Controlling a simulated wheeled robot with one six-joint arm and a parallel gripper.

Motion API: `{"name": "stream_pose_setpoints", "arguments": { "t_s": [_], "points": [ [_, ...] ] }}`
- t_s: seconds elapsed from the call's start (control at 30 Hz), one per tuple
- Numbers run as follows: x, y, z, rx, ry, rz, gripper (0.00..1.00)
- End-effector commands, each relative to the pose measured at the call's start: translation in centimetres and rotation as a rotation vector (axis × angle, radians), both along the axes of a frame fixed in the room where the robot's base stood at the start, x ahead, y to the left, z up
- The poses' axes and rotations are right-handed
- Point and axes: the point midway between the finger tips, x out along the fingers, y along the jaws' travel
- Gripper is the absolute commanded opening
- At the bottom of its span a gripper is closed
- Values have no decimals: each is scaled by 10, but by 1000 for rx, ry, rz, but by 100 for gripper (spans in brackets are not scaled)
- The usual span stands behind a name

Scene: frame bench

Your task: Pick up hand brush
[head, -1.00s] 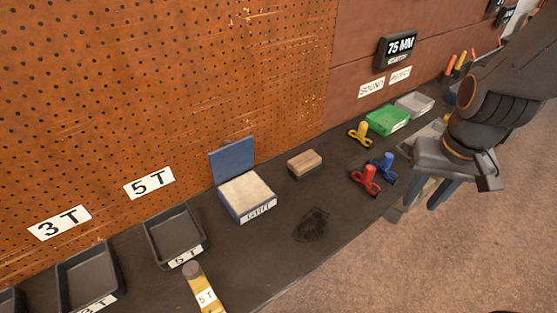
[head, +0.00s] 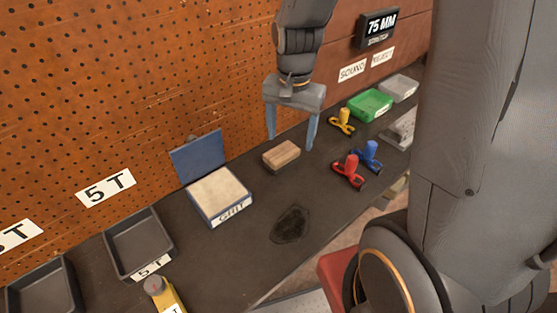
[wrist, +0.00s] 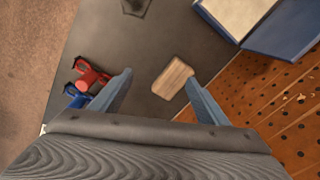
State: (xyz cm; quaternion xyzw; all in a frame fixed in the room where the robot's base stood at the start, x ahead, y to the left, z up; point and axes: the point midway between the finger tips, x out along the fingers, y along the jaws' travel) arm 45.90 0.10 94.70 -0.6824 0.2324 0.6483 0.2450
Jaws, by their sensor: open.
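The hand brush, seen as a small wooden block (head: 281,156), lies on the dark bench between the grit box and the coloured clamps. It also shows in the wrist view (wrist: 172,79), lying between the fingers and nearer the right one. Any bristles are hidden beneath it. My gripper (head: 291,144) is open and empty, pointing down above the block with a finger to each side in the picture. In the wrist view my gripper (wrist: 158,92) has its fingers spread wide, and they do not touch the block.
A grit box (head: 219,197) with a raised blue lid stands left of the block. Red (head: 349,173), blue (head: 368,157) and yellow (head: 342,122) clamps stand to the right. A green bin (head: 369,105) sits behind them. The pegboard wall (head: 130,90) rises close behind the bench.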

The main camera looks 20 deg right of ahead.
Motion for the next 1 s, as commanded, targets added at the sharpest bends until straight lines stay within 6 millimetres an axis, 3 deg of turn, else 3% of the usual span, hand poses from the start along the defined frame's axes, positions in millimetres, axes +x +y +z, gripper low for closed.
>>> {"name": "stream_pose_setpoints", "arguments": {
  "t_s": [0.03,0.1,0.3,0.73,1.0],
  "points": [
    [15,1,-14,4,13,-94,69],
    [30,1,-24,8,26,-222,69],
    [55,0,-42,11,49,-449,69],
    [58,-2,-76,12,53,-490,69],
    [60,0,-109,11,55,-490,69]
  ]
}}
